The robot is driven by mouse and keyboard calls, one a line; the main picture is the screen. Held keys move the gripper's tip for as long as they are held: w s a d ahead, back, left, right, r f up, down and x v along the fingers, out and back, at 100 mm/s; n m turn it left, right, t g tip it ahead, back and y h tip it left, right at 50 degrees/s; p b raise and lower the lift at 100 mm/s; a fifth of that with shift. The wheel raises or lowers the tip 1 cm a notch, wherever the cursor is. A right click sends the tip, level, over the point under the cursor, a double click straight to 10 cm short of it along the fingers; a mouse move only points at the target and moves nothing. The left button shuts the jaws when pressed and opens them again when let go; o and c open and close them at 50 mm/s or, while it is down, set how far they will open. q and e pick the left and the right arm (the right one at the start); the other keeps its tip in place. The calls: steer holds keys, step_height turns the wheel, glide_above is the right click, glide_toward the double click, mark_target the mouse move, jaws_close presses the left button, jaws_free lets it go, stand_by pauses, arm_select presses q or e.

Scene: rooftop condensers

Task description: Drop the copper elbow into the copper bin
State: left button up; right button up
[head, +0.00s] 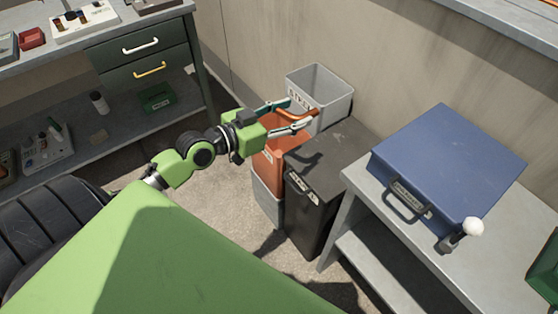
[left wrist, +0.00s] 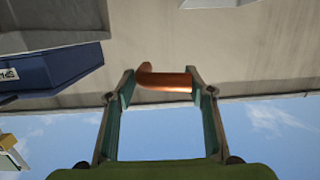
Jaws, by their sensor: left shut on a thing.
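My left gripper (head: 297,116) is shut on the copper elbow (head: 301,113), a bent orange-brown pipe piece held across the fingertips. In the left wrist view the elbow (left wrist: 166,82) spans the gap between the two fingers (left wrist: 162,84), its bent end on the left. An orange bin (head: 264,158), which looks like the copper bin, stands below the gripper. The gripper hides much of its opening, and I cannot read its label. The elbow is above the bins, near the line between the orange bin and the grey bin. My right gripper is not in view.
A grey labelled bin (head: 336,86) stands behind the orange one, against the wall. A dark lidded bin (head: 322,160) stands right of it. A blue case (head: 450,165) lies on a table (head: 388,228) at the right. A drawer bench (head: 104,66) stands at the left.

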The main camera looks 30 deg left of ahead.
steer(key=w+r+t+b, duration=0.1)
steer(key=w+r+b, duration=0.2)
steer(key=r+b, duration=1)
arm_select(q)
steer(key=w+a+f+n+y+b, duration=0.1)
steer(key=w+a+f+y+b, duration=0.1)
steer(key=w+a+f, duration=0.4)
steer(key=w+a+f+n+t+y+b, duration=0.1)
steer(key=w+a+f+b, duration=0.4)
steer(key=a+f, duration=0.5)
steer(key=shift+w+f+n+y+b, duration=0.4)
steer(key=shift+w+f, duration=0.9)
steer(key=shift+f, duration=1.05)
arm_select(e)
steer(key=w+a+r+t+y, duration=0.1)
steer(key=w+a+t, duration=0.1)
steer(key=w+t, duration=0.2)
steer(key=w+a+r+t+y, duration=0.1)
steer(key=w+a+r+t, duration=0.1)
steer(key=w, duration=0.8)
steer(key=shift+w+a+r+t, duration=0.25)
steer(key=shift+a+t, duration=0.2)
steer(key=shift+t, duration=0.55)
arm_select(q)
steer(key=shift+a, duration=0.1)
steer(key=o, duration=1.2)
steer(key=shift+o, duration=0.2)
